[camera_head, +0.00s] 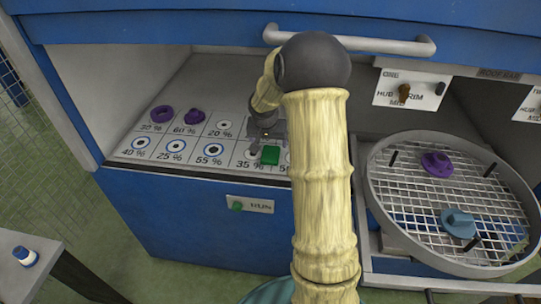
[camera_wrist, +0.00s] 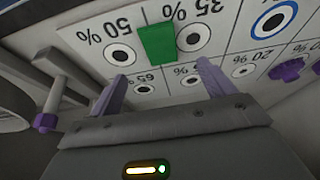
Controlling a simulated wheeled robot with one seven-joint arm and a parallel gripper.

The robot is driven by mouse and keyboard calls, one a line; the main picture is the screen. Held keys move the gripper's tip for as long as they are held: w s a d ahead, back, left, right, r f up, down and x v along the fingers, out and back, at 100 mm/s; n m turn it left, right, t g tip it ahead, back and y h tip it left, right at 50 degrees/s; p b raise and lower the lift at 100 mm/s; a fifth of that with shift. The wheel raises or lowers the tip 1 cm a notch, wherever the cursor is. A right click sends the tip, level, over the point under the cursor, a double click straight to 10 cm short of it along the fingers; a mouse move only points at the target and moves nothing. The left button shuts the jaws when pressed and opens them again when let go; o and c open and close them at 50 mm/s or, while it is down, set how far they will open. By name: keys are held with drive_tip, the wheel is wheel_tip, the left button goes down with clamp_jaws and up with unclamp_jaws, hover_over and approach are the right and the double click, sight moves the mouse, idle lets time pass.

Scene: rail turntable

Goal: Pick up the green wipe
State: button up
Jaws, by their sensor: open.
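The green wipe (camera_head: 270,155) is a small green block on the white marked panel, near the 35 % mark. In the wrist view the green wipe (camera_wrist: 157,44) lies between the 50 % and 35 % circles, ahead of the fingers. My gripper (camera_wrist: 163,75) is open and empty, its two pale purple fingers apart, with the wipe beyond and between the tips. In the head view my gripper (camera_head: 262,130) is small and partly hidden behind my arm, just over the panel close to the wipe.
The panel (camera_head: 187,160) sits in a recess under a blue hood with a grey bar handle (camera_head: 350,42). Purple pieces (camera_head: 162,114) lie at its back left. A round mesh turntable (camera_head: 410,205) with purple and blue pieces is at right. A small side table (camera_head: 22,275) is at left.

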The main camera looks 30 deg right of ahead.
sight(271, 154)
drive_tip(key=shift+x, duration=2.15)
drive_tip(key=shift+f, duration=0.1)
drive_tip(key=x, duration=0.5)
drive_tip(key=shift+w, duration=0.1)
drive_tip(key=shift+c, duration=0.2)
drive_tip(key=c, duration=1.1)
